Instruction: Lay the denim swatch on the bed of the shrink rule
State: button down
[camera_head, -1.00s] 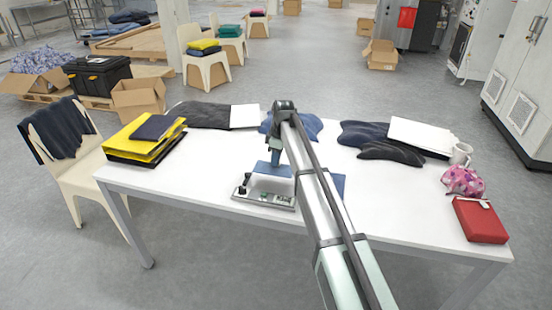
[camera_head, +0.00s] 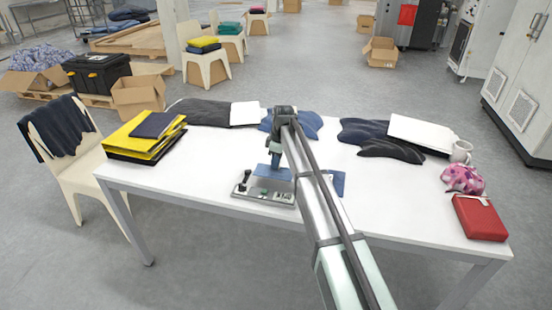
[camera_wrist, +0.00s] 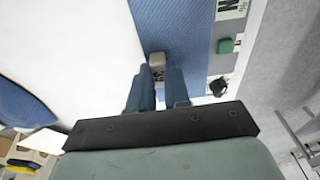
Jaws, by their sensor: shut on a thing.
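The denim swatch (camera_wrist: 178,28) is a flat blue piece beneath my fingertips in the wrist view. In the head view its blue left part (camera_head: 272,172) shows beside my arm, which hides its middle. My gripper (camera_wrist: 158,85) is shut on it, at a small grey piece between the fingers. The shrink rule (camera_head: 262,194) is a grey plate with a black knob and green parts, near the table's front edge. It also shows right of the swatch in the wrist view (camera_wrist: 222,62). The swatch overlaps the rule's far side in view; whether they touch is unclear.
The white table (camera_head: 205,175) is clear left of the rule. Yellow folders (camera_head: 143,138) lie at the left, dark garments (camera_head: 375,140) and a blue cloth (camera_head: 310,122) at the back. A mug (camera_head: 461,152), pink cloth (camera_head: 462,179) and red case (camera_head: 480,217) are at the right.

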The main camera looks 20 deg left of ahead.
jog(key=shift+f, duration=2.5)
jog(key=c, duration=1)
grip_release()
